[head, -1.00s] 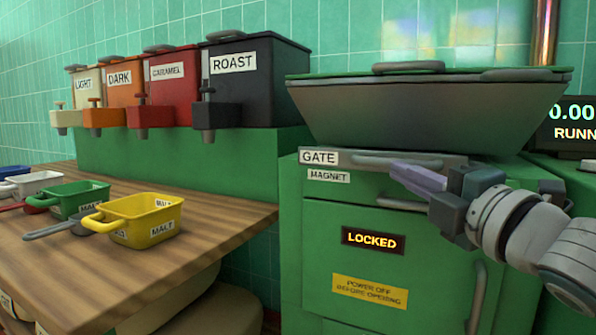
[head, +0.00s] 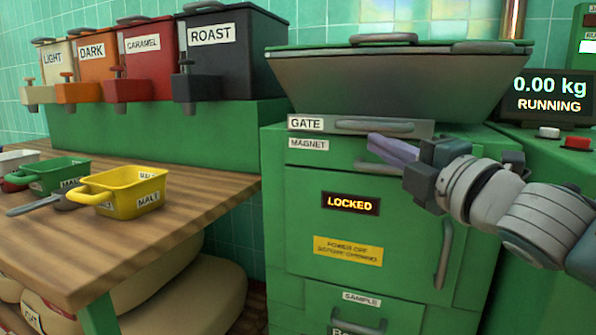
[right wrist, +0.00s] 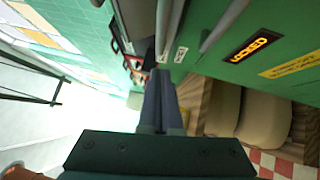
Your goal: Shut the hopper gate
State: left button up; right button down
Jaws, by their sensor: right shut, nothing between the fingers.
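The hopper (head: 390,85) is a grey tapered bin with a green lid on top of a green cabinet. Under it sits the gate (head: 427,128), a flat grey front labelled GATE with a long bar handle (head: 375,126). I cannot tell how far the gate sticks out. My right gripper (head: 372,140) is shut and empty, its fingers pointing left just below the gate handle, in front of the cabinet. Whether they touch the gate is unclear. The right wrist view shows the closed fingers (right wrist: 160,85) beside the cabinet front. My left gripper is not in view.
Below the gate are the MAGNET drawer (head: 309,144) and a door with a lit LOCKED sign (head: 350,203). A display (head: 548,98) reads 0.00 kg, RUNNING. A wooden table (head: 190,195) with scoops, including a yellow one (head: 138,190), stands left, below several dispensers (head: 222,62).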

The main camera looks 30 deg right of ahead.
jog(key=s, duration=0.9)
jog(key=shift+f+p, duration=0.35)
jog(key=shift+f, duration=0.1)
